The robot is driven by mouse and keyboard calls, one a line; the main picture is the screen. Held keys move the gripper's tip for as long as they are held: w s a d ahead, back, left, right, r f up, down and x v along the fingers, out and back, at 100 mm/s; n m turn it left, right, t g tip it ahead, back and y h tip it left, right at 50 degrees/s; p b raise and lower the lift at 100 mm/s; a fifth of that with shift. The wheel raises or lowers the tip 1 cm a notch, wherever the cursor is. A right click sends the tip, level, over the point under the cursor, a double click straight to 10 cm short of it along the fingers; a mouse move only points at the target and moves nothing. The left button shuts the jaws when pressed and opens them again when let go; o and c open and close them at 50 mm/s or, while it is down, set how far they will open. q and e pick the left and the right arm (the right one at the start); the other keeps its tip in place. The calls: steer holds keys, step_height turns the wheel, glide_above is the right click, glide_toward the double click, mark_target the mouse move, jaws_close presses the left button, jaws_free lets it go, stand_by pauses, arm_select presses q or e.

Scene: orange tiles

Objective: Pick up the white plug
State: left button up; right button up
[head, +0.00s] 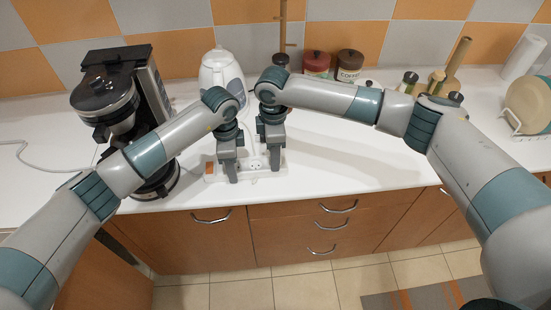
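A white power strip (257,167) with round sockets and an orange-red switch at its left end lies near the counter's front edge. I cannot make out a white plug clearly; my grippers cover part of the strip. My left gripper (230,176) points down over the strip's left half, close to or touching it. My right gripper (275,166) points down at the strip's right half. A bit of white cord (253,138) shows between the two grippers. The finger gaps are too small to tell whether either gripper is open or holds something.
A black coffee maker (105,97) stands left of the strip, and a white kettle (217,70) behind it. Red and dark canisters (317,63) and bottles stand along the back wall. A plate rack (520,118) is at far right. The counter (340,150) right of the strip is clear.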

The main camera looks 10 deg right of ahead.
steer(key=shift+f, duration=0.25)
jaws_close()
steer(key=shift+r, duration=0.15)
step_height(320, 180, up, 10)
stand_by(0.8)
stand_by(0.4)
